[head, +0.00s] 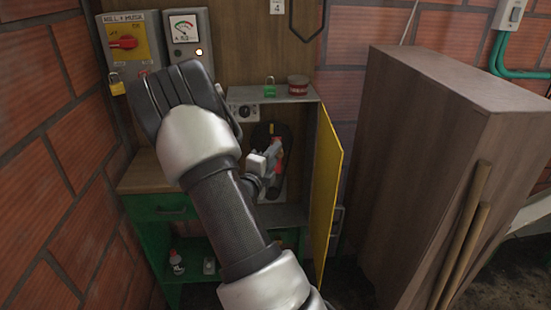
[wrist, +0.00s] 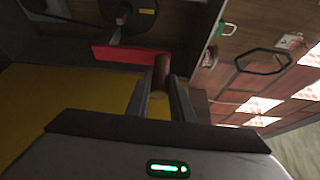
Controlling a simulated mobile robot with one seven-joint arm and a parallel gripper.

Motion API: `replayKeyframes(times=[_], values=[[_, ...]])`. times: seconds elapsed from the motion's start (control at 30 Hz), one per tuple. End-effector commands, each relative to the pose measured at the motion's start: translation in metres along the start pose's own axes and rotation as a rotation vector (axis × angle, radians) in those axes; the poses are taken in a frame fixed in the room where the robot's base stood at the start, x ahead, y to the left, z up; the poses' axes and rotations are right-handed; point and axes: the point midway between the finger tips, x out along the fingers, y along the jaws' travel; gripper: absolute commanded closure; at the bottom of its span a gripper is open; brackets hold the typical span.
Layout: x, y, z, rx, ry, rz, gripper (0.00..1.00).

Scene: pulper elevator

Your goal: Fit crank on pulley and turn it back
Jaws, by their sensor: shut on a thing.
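The crank has a red arm (wrist: 130,52) and a brown grip (wrist: 161,66). In the wrist view, the two fingers of my gripper (wrist: 161,82) are shut on that brown grip. The red arm extends left from the grip, near the hub of the dark round pulley (wrist: 122,14). I cannot tell whether the crank is seated on the hub. In the head view, the pulley (head: 262,132) is inside the open cabinet, partly hidden by my gripper (head: 275,155). My arm covers much of the cabinet's left side.
The yellow cabinet door (head: 328,190) stands open just right of my gripper. A green padlock (head: 270,88) and a red tin (head: 298,85) sit on the cabinet top. A tall brown wooden box (head: 440,150) stands to the right. A brick wall (head: 50,150) bounds the left.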

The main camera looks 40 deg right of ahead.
Motion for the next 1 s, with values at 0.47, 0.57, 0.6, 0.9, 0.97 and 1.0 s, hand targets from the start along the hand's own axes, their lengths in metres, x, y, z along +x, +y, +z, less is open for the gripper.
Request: replayKeyframes(times=[0.47, 0.57, 0.6, 0.9, 0.97, 1.0], values=[[0.026, -0.001, 0.014, 0.001, 0.0, -0.003, 1.0], [0.027, -0.002, 0.014, 0.001, 0.0, -0.003, 1.0], [0.028, -0.002, 0.015, 0.001, 0.0, -0.003, 1.0], [0.032, -0.002, 0.017, 0.001, 0.0, -0.002, 1.0], [0.032, -0.002, 0.017, 0.001, 0.0, -0.002, 1.0], [0.032, -0.002, 0.017, 0.001, 0.0, -0.002, 1.0]])
